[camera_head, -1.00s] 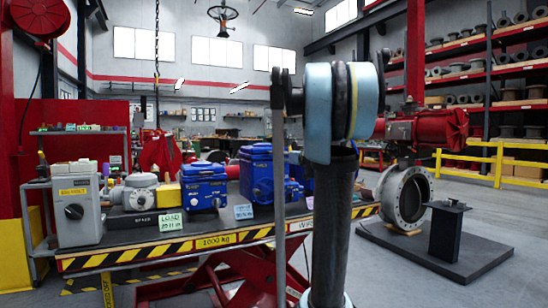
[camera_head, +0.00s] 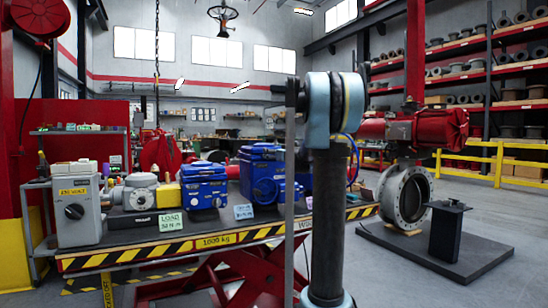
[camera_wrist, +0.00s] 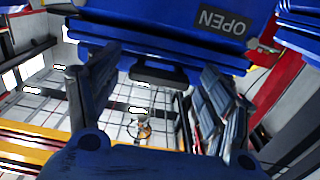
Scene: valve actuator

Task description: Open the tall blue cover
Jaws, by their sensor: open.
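The tall blue cover (camera_head: 262,152) tops the taller blue actuator on the workbench in the head view, partly hidden by my arm. In the wrist view a blue body (camera_wrist: 165,28) with an upside-down "OPEN" label (camera_wrist: 222,22) fills the top, very close; I take it for the cover. A dark tab or handle (camera_wrist: 158,74) sticks out below its edge. My gripper (camera_wrist: 157,66) is open, one finger on each side of the tab. I cannot tell whether either finger touches it. In the head view the gripper is not clearly visible.
The lift-table workbench (camera_head: 150,255) also carries a lower blue actuator (camera_head: 203,185), a grey box (camera_head: 75,212) and small label cards (camera_head: 171,223). A large flanged valve with a red actuator (camera_head: 412,130) stands to the right. Open floor lies at the front right.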

